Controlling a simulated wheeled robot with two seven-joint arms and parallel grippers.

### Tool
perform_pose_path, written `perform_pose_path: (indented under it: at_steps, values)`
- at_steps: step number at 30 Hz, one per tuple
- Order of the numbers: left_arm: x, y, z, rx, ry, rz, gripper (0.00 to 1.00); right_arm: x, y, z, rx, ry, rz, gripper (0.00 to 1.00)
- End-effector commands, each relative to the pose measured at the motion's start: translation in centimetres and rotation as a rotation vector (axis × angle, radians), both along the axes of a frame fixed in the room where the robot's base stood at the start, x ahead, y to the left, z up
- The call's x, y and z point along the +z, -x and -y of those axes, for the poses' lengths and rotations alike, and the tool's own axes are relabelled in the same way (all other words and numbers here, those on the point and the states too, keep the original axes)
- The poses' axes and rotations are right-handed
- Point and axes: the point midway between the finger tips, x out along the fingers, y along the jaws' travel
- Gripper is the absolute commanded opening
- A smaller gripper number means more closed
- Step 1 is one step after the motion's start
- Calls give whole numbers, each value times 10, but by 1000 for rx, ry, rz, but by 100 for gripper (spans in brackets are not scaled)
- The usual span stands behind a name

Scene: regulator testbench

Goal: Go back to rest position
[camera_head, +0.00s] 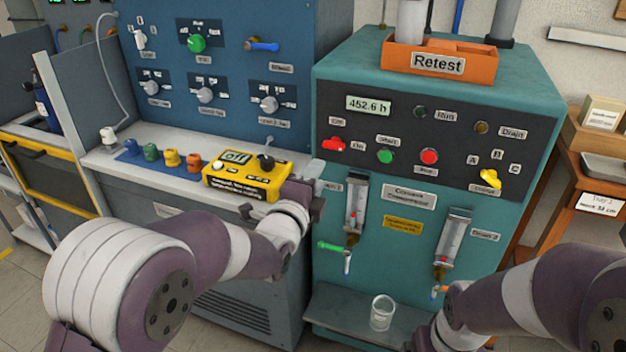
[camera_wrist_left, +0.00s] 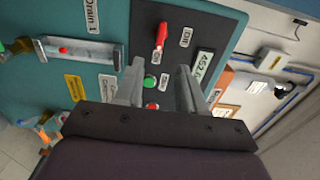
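My left gripper (camera_head: 312,184) is in front of the left edge of the teal compressor bench (camera_head: 400,280), beside the yellow meter box (camera_head: 246,180). In the left wrist view its two fingers (camera_wrist_left: 160,68) stand apart with nothing between them. They point toward the panel with the red switch (camera_wrist_left: 161,36), which also shows in the head view (camera_head: 334,145), and the green start button (camera_head: 386,157). My right arm comes in at the lower right, and its wrist (camera_head: 458,318) is low in front of the bench. Its fingers are not clear at the lower edge.
A glass beaker (camera_head: 382,312) stands on the bench's low shelf (camera_head: 340,315), near my right wrist. Two flow meters (camera_head: 452,240) with small valves stick out of the front. An orange Retest tray (camera_head: 482,62) is on top. A wooden side table (camera_head: 585,165) stands at right.

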Motion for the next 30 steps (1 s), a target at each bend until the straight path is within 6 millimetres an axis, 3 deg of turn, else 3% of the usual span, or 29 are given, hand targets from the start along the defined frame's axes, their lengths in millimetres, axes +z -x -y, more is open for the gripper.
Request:
perform_pose_path:
  at_steps: [4,14,17,19,22,26,30]
  values:
    - [0,9,-3,0,0,0,39,0,0,0,0,0,0,97]
    - [-4,9,-3,1,60,-38,39,0,0,0,0,0,0,97]
    - [-51,20,-7,44,262,-321,39,0,0,0,0,0,0,97]
    - [-100,50,-21,174,462,-645,39,0,0,0,0,0,0,97]
    - [-149,108,-57,484,711,-1007,39,0,0,0,0,0,0,97]
    - [-178,183,-97,892,918,-1257,39,0,0,0,0,0,0,97]
    - [-185,258,-133,1284,1047,-1382,39,0,0,0,0,0,0,97]
